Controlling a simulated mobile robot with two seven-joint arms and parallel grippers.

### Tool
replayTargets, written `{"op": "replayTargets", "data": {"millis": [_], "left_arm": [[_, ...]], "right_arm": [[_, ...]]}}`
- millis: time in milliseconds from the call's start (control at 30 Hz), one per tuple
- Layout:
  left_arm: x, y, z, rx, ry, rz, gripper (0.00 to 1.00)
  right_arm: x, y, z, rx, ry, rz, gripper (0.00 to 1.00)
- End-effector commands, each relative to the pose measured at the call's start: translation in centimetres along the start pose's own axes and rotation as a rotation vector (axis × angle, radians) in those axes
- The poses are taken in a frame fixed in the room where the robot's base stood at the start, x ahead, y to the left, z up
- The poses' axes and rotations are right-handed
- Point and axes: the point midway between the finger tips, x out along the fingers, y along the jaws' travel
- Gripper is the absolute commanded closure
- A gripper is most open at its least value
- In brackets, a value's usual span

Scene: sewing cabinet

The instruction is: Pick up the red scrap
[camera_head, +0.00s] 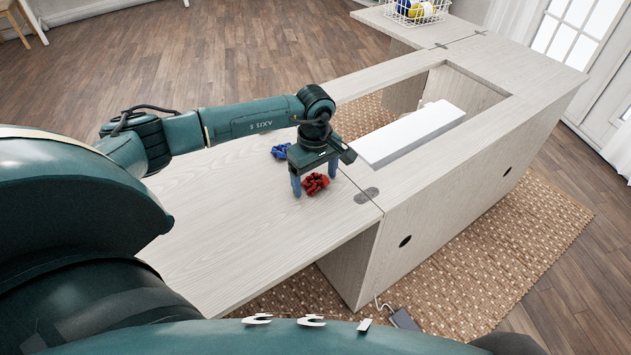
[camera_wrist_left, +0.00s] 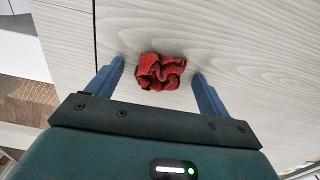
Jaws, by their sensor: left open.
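The red scrap (camera_head: 315,184) is a crumpled piece of cloth on the pale wooden leaf of the cabinet, near the hinge seam. In the head view my left gripper (camera_head: 314,187) points down over it, with its blue fingers on either side. In the left wrist view the red scrap (camera_wrist_left: 161,71) lies between and slightly beyond the tips of my open left gripper (camera_wrist_left: 159,68). I see a gap between the scrap and each finger. My right gripper is not in view.
A blue scrap (camera_head: 281,151) lies on the leaf just behind my left gripper. A white sewing machine part (camera_head: 408,136) sits in the cabinet opening to the right. A wire basket (camera_head: 416,12) with spools stands at the far end. The near leaf surface (camera_head: 235,235) is clear.

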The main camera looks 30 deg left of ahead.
Motion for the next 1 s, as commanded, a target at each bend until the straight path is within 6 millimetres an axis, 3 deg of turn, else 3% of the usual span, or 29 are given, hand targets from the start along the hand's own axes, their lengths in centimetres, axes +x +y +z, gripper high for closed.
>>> {"op": "replayTargets", "data": {"millis": [100, 700, 1000], "left_arm": [[-0.03, 0.0, 0.0, 0.0, 0.0, 0.0, 0.22], [-0.08, 0.0, -0.02, 0.0, 0.0, 0.0, 0.7], [-0.07, 0.0, -0.02, -0.001, 0.0, 0.0, 0.72]], "right_arm": [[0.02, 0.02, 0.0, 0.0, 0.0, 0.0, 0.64], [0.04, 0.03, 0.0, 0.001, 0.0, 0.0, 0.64], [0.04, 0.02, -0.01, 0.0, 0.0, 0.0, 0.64]]}}
